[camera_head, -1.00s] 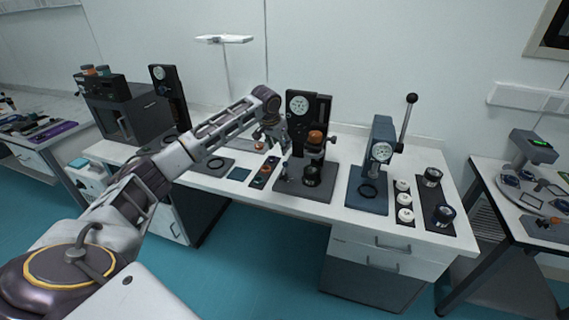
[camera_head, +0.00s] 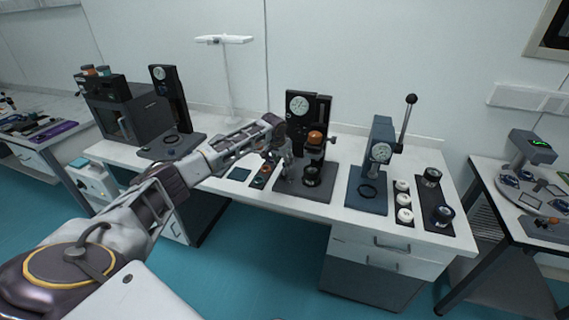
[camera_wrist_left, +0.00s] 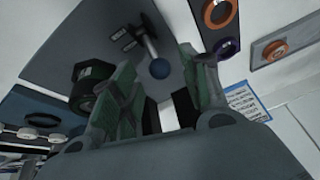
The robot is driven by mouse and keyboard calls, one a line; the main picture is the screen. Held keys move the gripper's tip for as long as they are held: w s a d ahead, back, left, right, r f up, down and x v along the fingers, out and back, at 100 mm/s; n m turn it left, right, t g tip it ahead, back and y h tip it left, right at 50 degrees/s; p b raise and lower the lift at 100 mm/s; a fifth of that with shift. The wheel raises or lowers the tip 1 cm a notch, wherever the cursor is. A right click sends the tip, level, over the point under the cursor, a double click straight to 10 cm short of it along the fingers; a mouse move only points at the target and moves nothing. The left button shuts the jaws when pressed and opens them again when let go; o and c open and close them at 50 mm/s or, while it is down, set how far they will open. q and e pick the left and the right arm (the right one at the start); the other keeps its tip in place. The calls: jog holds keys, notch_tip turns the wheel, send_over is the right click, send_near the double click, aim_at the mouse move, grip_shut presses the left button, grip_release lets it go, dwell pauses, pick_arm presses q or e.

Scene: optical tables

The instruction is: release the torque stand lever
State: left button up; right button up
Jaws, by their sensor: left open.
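The black torque stand (camera_head: 300,104), with a dial on its column and an orange-topped part (camera_head: 315,138), stands on a dark base plate (camera_head: 318,206) mid-table. In the left wrist view a short metal lever with a blue ball knob (camera_wrist_left: 159,68) sits over the grey base plate (camera_wrist_left: 95,35). My left gripper (camera_head: 279,172) hangs at the left side of the stand, and hides the lever in the head view. In the wrist view its open green-grey fingers (camera_wrist_left: 160,95) lie either side of the knob; contact cannot be told. My right gripper is out of view.
A blue press (camera_head: 380,145) with a raised black-ball lever stands to the right, beside white rolls and a black mat (camera_head: 433,190). A black round holder (camera_head: 311,176) is on the stand's base. A strip with coloured rings (camera_head: 262,176) lies left.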

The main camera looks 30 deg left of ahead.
pick_arm(q)
jog(key=shift+x, duration=1)
grip_shut()
